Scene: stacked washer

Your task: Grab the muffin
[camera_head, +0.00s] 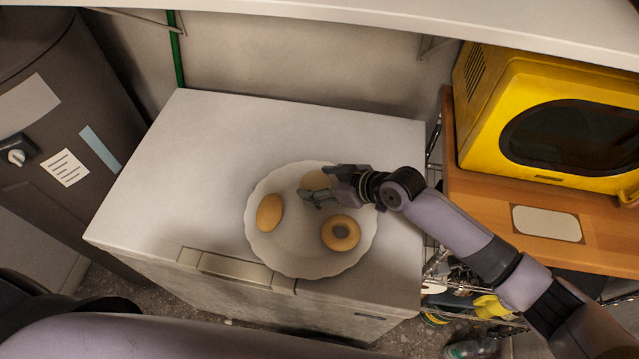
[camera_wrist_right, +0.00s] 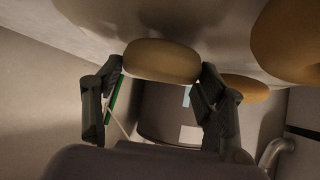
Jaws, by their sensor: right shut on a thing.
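A round tan baked item, which I take as the muffin (camera_head: 315,180), is at the far side of a white scalloped plate (camera_head: 288,262). My right gripper (camera_head: 317,196) reaches over the plate from the right and partly hides it. In the right wrist view, the muffin (camera_wrist_right: 160,58) sits between the two fingertips of my right gripper (camera_wrist_right: 163,76), which are shut on it. The plate is close behind it; I cannot tell whether the muffin still touches the plate. My left gripper is not in view.
On the plate are an oval bun (camera_head: 269,212) at left and a ring doughnut (camera_head: 340,232) at right, close to my right gripper. The plate stands on a white appliance top (camera_head: 190,150), clear at left and back. A yellow microwave (camera_head: 490,110) stands at right on a wooden shelf (camera_head: 480,215).

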